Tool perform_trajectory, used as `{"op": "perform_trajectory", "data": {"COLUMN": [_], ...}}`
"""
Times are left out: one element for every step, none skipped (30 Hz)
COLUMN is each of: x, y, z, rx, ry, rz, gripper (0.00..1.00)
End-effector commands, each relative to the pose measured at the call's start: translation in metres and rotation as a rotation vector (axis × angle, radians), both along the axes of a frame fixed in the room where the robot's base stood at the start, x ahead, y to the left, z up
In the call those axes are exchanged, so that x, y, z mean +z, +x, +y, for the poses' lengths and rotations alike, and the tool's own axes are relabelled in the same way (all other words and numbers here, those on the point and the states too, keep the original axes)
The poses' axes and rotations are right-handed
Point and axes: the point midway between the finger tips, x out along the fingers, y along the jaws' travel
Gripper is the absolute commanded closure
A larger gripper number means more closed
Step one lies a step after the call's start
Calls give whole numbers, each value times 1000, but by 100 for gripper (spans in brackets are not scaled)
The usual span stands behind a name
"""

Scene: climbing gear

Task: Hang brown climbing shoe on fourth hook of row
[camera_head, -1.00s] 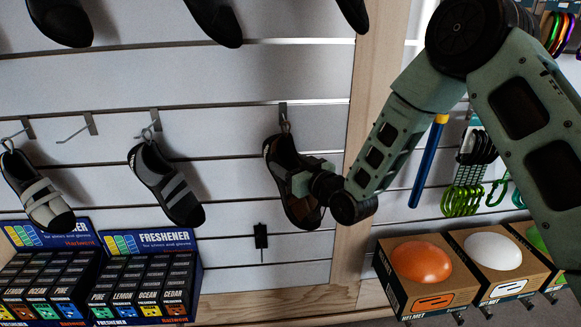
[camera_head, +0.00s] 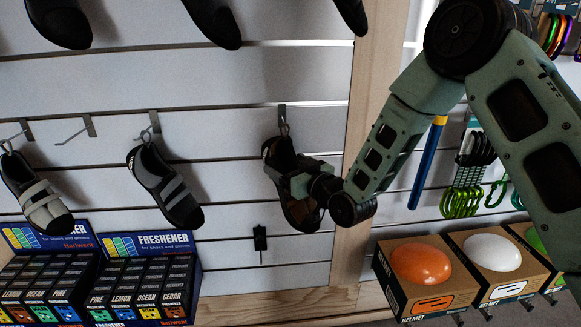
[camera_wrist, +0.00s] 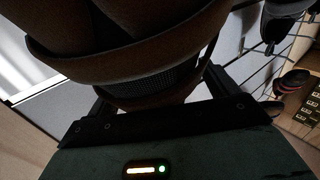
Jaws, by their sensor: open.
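The brown climbing shoe (camera_head: 279,155) hangs toe-down at the rightmost visible hook (camera_head: 283,116) of the middle row, its loop up at the hook. My gripper (camera_head: 298,184) is at the shoe's right side, covering part of its middle. In the wrist view the brown shoe (camera_wrist: 130,45) fills the upper middle, very close. My gripper (camera_wrist: 157,95) is open there, one finger on each side of the shoe. I cannot tell whether the fingers touch it.
A grey-strapped shoe (camera_head: 166,187) and another shoe (camera_head: 36,194) hang to the left, with an empty hook (camera_head: 76,132) between them. Freshener boxes (camera_head: 140,280) stand below. A wooden post (camera_head: 365,120), carabiners (camera_head: 462,200) and boxed helmets (camera_head: 421,264) are on the right.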

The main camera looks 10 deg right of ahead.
Motion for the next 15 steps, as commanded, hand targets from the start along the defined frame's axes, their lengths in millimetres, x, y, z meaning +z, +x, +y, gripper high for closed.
{"op": "perform_trajectory", "data": {"x": [-1,-1,-1,-1,-1,-1,-1,-1,-1,-2,-2,-2,-2,-2,-2], "y": [-1,-1,-3,-5,-8,-12,-17,-21,-29,-35,-41,-50,-56,-62,-71], "z": [0,-1,-2,-3,-5,-7,-9,-12,-15,-18,-22,-26,-29,-33,-37], "rx": [0,0,0,-1,-1,-1,-1,-1,-1,-1,0,0,-1,-2,-2], "ry": [0,0,0,0,-1,-2,-2,-1,-2,-2,-2,-2,-2,-2,-1], "rz": [1,1,1,1,0,1,1,2,1,1,2,1,2,1,3], "gripper": [14,14,14,14,14,14,14,14,14,14,14,14,14,14,14]}}
